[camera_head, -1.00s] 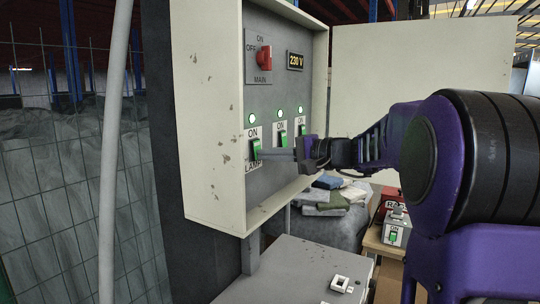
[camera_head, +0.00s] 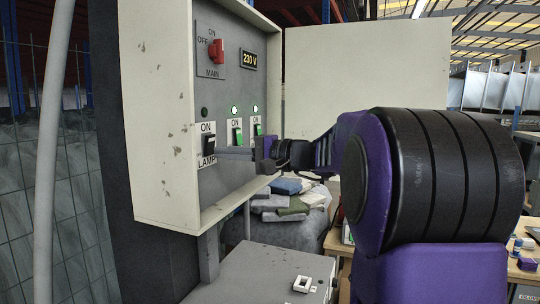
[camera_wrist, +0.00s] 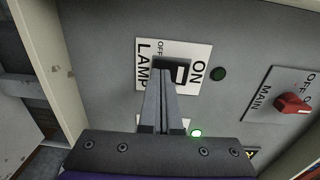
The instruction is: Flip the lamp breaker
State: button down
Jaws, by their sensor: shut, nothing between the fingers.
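The lamp breaker (camera_head: 208,145) is the left switch in the grey panel, labelled ON and LAMP. Its rocker looks dark, and the indicator light (camera_head: 204,112) above it is unlit. In the wrist view the lamp breaker (camera_wrist: 178,70) sits right at the tips of my gripper (camera_wrist: 164,85). My gripper (camera_head: 222,151) is shut with nothing held, its fingertips at or very near the lower part of the rocker. Exact contact cannot be told. The fingers hide part of the LAMP plate.
Two more breakers (camera_head: 237,136) to the right are green with lit lights. A red MAIN knob (camera_head: 217,57) and a 230 V display (camera_head: 249,60) are above. The open cabinet door (camera_head: 370,80) stands at right; a grey box (camera_head: 270,275) is below.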

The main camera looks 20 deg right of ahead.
jog(key=v, duration=1.6)
jog(key=shift+s+d+r, duration=0.1)
